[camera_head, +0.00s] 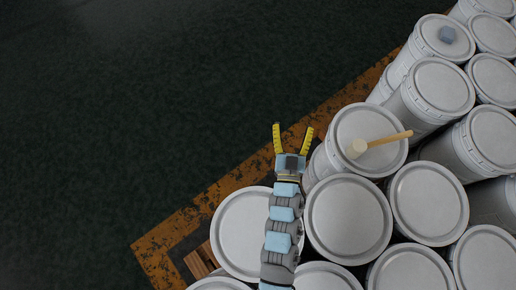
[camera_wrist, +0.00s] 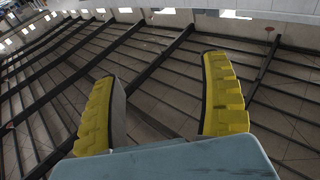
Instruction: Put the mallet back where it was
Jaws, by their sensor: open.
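The mallet (camera_head: 358,148) lies on the lid of a white bucket (camera_head: 345,118) in the head view. Its pale head is at the left and its wooden handle points right and slightly up. My gripper (camera_head: 292,128) is open and empty, left of that bucket and apart from the mallet. In the wrist view my gripper's yellow fingers (camera_wrist: 160,105) are spread with nothing between them. The mallet does not show in the wrist view.
Many white lidded buckets (camera_head: 348,218) stand close together at the right and bottom. An orange floor stripe (camera_head: 240,178) borders the buckets. The dark floor (camera_head: 130,100) at the left is clear.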

